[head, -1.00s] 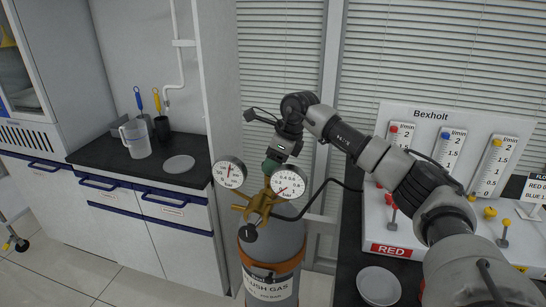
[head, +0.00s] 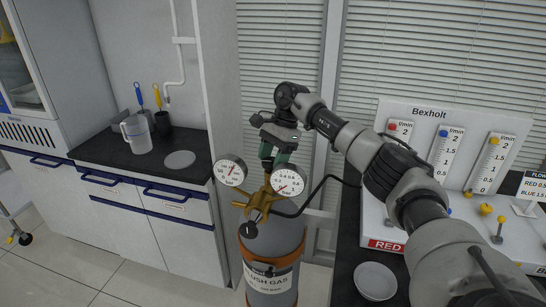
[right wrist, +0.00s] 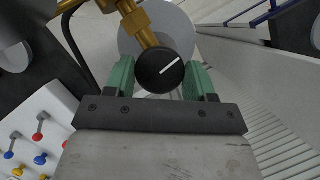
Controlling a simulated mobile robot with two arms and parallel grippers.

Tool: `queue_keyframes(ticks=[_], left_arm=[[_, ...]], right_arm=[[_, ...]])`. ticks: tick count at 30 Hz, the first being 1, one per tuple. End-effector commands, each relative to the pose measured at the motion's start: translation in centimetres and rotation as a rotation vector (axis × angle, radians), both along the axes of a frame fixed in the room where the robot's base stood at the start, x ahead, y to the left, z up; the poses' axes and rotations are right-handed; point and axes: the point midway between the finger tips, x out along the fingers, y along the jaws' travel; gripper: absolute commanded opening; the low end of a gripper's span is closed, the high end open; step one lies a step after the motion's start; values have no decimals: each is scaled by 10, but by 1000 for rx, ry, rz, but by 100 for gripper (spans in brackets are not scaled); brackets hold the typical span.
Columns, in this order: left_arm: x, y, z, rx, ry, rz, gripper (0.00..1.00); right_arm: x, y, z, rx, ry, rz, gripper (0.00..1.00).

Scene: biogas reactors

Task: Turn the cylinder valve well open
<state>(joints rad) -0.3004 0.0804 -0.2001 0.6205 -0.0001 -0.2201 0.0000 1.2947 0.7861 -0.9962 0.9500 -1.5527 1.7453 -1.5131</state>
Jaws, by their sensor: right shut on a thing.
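The grey gas cylinder (head: 287,240) with its orange band and "FLUSH GAS" label stands upright in the middle of the head view. A brass regulator (head: 262,200) on its top carries a left gauge (head: 230,172) and a right gauge (head: 288,182). My right gripper (head: 274,163) reaches down onto the valve from above. In the right wrist view, the round black valve knob (right wrist: 160,72) with a white line sits between the green fingers, which are shut on it. The white line slants up to the right. In the head view the knob is mostly hidden by the fingers. My left gripper is not in view.
A black hose (head: 312,194) curves from the regulator toward the bench. A counter at left holds a jug (head: 137,135).

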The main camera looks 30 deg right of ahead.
Motion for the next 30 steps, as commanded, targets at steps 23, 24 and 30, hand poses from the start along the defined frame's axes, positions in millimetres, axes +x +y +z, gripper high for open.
queue_keyframes(ticks=[23,24,30], left_arm=[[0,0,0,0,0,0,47],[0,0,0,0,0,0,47],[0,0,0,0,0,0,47]], right_arm=[[1,0,1,-2,-3,185,31],[1,0,1,-2,-3,185,31],[1,0,0,-2,-2,184,67]])
